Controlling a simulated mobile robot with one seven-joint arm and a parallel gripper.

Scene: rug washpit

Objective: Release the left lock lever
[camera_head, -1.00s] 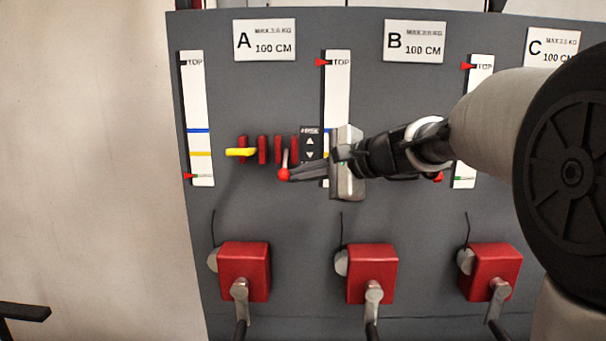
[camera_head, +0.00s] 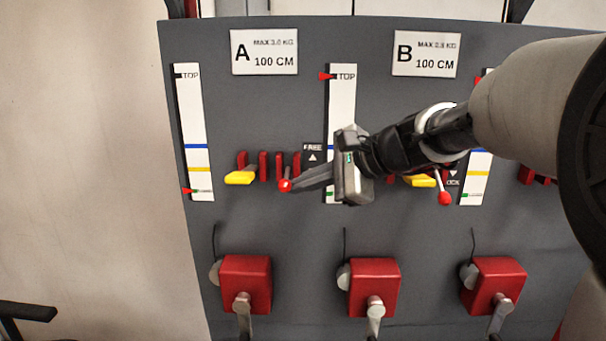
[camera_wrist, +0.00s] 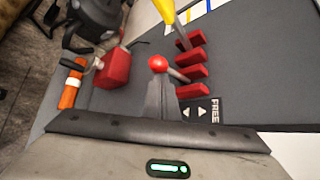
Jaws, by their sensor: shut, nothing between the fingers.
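The left lock lever, a thin grey shaft with a red ball knob (camera_head: 285,185), is on the grey panel under sign A, right beside several upright red blocks (camera_head: 264,166). Its knob also shows in the wrist view (camera_wrist: 158,63). My gripper (camera_head: 300,183) is shut and empty, reaching in from the right with its fingertips at the knob. In the wrist view the fingertips (camera_wrist: 158,84) overlap the knob's near side; I cannot tell if they touch. A black FREE label (camera_head: 312,147) with an up arrow sits right of the lever, its lower part hidden by my fingers.
A yellow handle (camera_head: 240,177) juts out left of the blocks. Section B has another red-knobbed lever (camera_head: 445,198), partly behind my arm. Red boxes with grey cranks, such as the left one (camera_head: 246,280), stand out below. The panel between is clear.

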